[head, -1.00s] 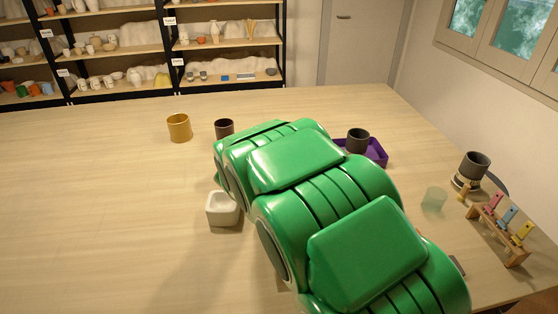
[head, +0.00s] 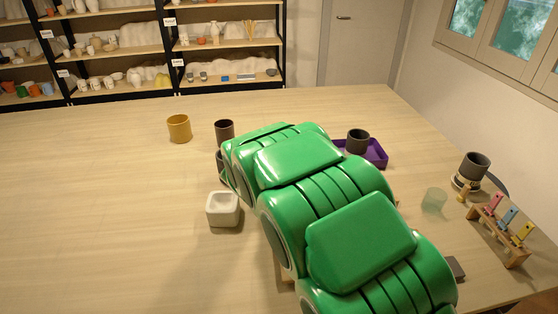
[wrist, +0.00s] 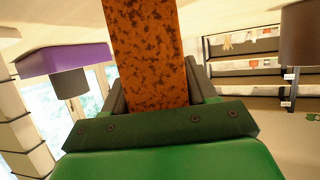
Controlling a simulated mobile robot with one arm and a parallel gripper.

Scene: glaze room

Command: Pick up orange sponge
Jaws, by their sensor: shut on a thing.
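The orange sponge (wrist: 148,52), speckled with dark brown, stands large in the middle of the wrist view. My gripper (wrist: 155,88) is shut on it, with a dark finger on each side. In the head view my green arm covers the sponge and most of the gripper. Whether the sponge touches the table cannot be seen.
A white square pot (head: 223,211), a yellow cup (head: 179,129) and a dark cup (head: 225,130) stand left of my arm. A purple tray (head: 377,153) with a grey cup (head: 357,141) is behind it. A translucent cup (head: 434,200) and tool rack (head: 505,235) stand right. The table's left side is clear.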

